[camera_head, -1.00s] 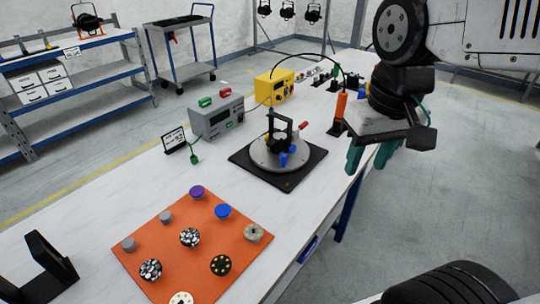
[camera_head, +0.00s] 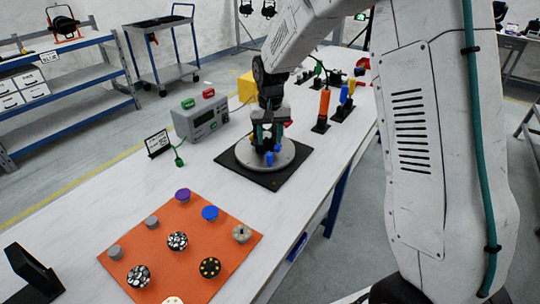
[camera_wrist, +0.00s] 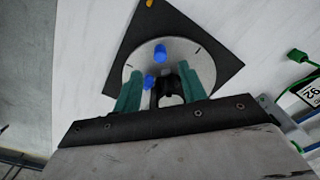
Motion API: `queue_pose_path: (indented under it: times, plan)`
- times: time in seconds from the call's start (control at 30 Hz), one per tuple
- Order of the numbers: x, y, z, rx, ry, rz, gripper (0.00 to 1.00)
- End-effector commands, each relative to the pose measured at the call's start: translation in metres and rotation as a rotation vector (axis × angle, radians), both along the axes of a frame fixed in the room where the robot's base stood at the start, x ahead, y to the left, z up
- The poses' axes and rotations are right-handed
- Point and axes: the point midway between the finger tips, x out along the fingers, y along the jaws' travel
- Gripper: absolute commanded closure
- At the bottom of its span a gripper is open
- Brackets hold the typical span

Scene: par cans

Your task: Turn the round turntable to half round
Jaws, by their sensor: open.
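The round turntable (camera_head: 290,153) is a light grey disc on a black square base (camera_head: 236,164) on the white table. It also shows in the wrist view (camera_wrist: 177,62), with two blue knobs (camera_wrist: 160,52) and a dark fixture (camera_wrist: 168,84) on it. My gripper (camera_head: 267,137) is over the turntable, pointing down. In the wrist view its two teal fingers (camera_wrist: 165,82) stand apart, one on each side of the dark fixture. I cannot tell whether they touch it. The arm hides part of the fixture in the head view.
A grey power supply (camera_head: 201,117) and a small sign (camera_head: 158,143) stand left of the turntable. An orange mat (camera_head: 205,242) with several round parts lies in front. An orange-handled tool (camera_head: 323,108) stands behind right. A yellow box (camera_head: 246,87) is behind.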

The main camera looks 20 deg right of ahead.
Motion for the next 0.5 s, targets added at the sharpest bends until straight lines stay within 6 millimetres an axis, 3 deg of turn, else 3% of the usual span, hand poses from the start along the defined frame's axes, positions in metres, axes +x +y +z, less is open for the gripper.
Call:
queue_pose_path:
  times: [0.5]
  plan:
    - [0.000,0.001,-0.071,-0.001,0.003,-0.001,0.58]
